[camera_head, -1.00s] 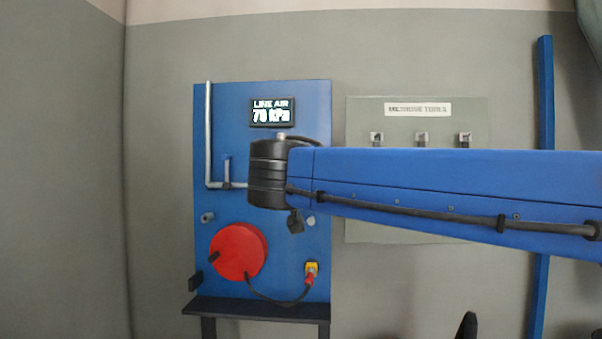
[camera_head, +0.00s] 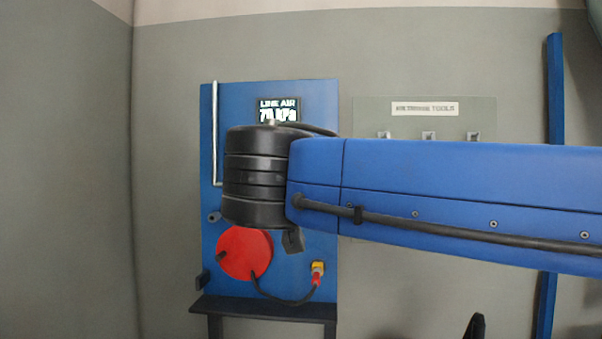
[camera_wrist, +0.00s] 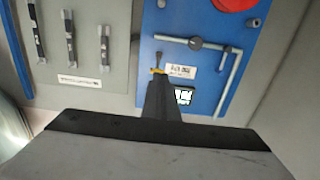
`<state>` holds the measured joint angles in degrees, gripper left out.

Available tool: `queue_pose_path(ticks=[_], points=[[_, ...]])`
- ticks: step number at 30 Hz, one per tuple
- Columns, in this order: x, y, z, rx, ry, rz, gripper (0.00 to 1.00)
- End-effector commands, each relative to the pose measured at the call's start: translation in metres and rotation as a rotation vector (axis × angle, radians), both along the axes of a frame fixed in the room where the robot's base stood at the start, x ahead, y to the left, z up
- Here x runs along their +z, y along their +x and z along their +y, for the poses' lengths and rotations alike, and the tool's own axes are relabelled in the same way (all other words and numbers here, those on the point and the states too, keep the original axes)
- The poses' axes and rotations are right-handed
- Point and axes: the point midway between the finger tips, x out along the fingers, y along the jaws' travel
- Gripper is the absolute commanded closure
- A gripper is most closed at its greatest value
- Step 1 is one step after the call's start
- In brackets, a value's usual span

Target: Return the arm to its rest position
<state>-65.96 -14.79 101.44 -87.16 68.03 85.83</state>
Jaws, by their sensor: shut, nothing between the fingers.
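My arm's blue link and black joint reach in from the right in the head view, held level in front of the wall boards. In the wrist view my gripper (camera_wrist: 158,78) shows as narrow dark fingers closed together, with nothing held. It appears in front of the blue panel (camera_wrist: 210,15), and I cannot tell the gap to it. In the head view I cannot make out the fingers. The blue panel (camera_head: 320,210) stands behind my arm, partly hidden by it.
The panel carries a line air display (camera_head: 278,110), a pipe (camera_head: 216,130), a red disc (camera_head: 240,255) and a cable to a yellow socket (camera_head: 317,268). A grey tool board (camera_head: 370,115) is at right, with several tools (camera_wrist: 70,35) hanging. Wall at left is clear.

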Motion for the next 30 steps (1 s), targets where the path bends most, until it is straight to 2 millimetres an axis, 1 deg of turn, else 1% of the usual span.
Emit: queue_pose_path(ticks=[11, 14, 17, 20, 21, 25, 29, 30], points=[[0.000, 0.000, 0.000, -0.001, 0.000, 0.001, 1.00], [-0.006, 0.003, -0.008, -0.011, -0.011, 0.015, 1.00], [-0.023, 0.011, -0.030, -0.038, -0.042, 0.064, 1.00], [-0.052, 0.020, -0.065, -0.076, -0.091, 0.146, 1.00], [-0.066, 0.023, -0.081, -0.090, -0.112, 0.185, 1.00], [-0.110, 0.026, -0.130, -0.132, -0.171, 0.312, 1.00], [-0.153, 0.021, -0.176, -0.158, -0.214, 0.437, 1.00], [-0.166, 0.018, -0.189, -0.164, -0.225, 0.476, 1.00]])
